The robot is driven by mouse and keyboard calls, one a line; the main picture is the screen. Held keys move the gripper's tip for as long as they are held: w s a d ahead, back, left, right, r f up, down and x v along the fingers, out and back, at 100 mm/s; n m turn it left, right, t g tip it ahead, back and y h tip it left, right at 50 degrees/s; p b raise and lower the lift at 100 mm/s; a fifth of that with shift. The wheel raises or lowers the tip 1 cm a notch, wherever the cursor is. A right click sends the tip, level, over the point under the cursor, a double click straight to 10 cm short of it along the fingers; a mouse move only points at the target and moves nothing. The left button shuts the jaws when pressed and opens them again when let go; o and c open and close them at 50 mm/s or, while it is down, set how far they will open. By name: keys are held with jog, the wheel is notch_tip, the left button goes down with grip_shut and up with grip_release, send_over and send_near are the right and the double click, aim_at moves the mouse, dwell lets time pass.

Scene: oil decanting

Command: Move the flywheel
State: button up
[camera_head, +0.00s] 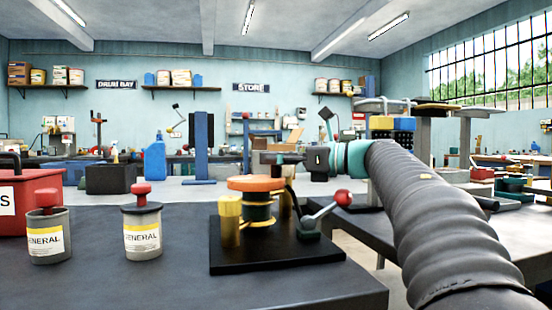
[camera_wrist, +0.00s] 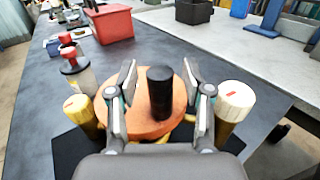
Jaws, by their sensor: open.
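The flywheel is an orange disc (camera_head: 256,183) lying flat over a yellow body on a black base plate (camera_head: 290,259). My gripper (camera_wrist: 160,78) is open, with one finger on each side of the knob and a visible gap on both sides. In the head view my gripper (camera_head: 288,160) is just above the disc's right side, coming in from the right. The fingertips are hard to make out there.
Yellow posts (camera_head: 229,221) flank the disc; one has a pale top (camera_wrist: 236,98). A red-knobbed lever (camera_head: 342,198) stands at the plate's right. Two GENERAL cans (camera_head: 142,236) and a red box (camera_head: 38,198) stand left on the dark bench (camera_head: 180,285). The bench front is clear.

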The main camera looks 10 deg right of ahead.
grip_shut()
jog(key=shift+w, duration=0.15)
jog(key=n+g+y+p, duration=0.1)
jog(key=g, duration=0.1)
jog(key=w+n+g+y+p, duration=0.1)
jog(key=n+g+p, duration=0.1)
jog(key=shift+w+a+r+g, duration=0.1)
jog(key=shift+r+g, duration=0.05)
jog(key=shift+g, duration=0.25)
jog(key=shift+w+a+n+g+y+p, duration=0.15)
jog(key=shift+w+n+g+y+p, duration=0.1)
jog(key=shift+n+g+p, duration=0.6)
jog(key=shift+w+a+n+g+y+p, duration=0.1)
jog(key=shift+n+g+y+p, duration=0.2)
jog(key=shift+n+g, duration=0.6)
jog(key=shift+g, duration=0.35)
